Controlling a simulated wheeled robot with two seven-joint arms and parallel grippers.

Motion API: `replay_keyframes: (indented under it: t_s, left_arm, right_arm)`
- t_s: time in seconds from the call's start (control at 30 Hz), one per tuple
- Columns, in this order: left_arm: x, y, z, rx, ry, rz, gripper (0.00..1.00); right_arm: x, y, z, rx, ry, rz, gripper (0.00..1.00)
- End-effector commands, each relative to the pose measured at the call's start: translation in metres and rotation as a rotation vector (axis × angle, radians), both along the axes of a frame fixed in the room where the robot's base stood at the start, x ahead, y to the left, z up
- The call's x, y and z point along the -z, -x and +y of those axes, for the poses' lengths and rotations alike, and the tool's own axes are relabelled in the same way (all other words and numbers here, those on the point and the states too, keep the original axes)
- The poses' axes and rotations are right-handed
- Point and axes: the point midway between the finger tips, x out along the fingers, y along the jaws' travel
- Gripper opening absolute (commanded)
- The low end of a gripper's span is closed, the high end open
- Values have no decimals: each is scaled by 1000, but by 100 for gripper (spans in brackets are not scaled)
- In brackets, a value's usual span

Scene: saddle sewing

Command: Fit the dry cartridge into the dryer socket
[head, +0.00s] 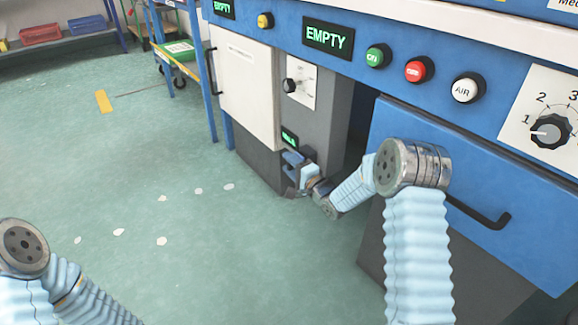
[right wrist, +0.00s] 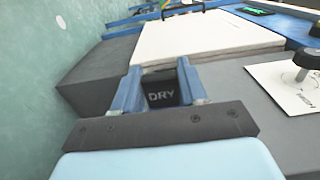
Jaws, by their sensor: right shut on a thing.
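My right gripper (head: 298,168) is low at the front of the grey dryer column (head: 312,120), just under a small green-lit display (head: 289,137). In the right wrist view the two blue fingers of the right gripper (right wrist: 159,72) are shut on the dry cartridge (right wrist: 162,97), a dark block with "DRY" in pale letters facing the camera. The cartridge's far end and the socket opening are hidden, so I cannot tell how far it is inside. My left arm shows at the lower left of the head view, but its gripper is out of the frame.
A white panel door (head: 245,88) is left of the column. A blue drawer front with a black handle (head: 480,215) is to the right. Above are an "EMPTY" display (head: 328,38) and green, red and AIR buttons. The green floor (head: 130,170) is open on the left.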

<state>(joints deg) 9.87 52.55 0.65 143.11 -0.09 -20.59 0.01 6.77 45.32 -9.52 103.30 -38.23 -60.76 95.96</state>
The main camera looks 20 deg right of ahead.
Motion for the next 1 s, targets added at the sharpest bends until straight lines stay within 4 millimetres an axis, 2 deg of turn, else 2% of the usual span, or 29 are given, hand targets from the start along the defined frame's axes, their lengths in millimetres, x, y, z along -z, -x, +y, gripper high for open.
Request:
replay_keyframes:
  t_s: [0.67,0.7,0.87,1.0]
  left_arm:
    - [0,0,0,0,0,0,69]
    - [0,0,0,0,0,0,69]
    - [0,0,0,0,0,0,69]
    - [0,0,0,0,0,0,69]
  right_arm:
    - [0,-4,-12,2,1,-1,6]
    - [0,-4,-12,2,1,-1,45]
    - [0,-4,-12,2,1,-1,70]
    - [0,-4,-11,1,1,0,72]
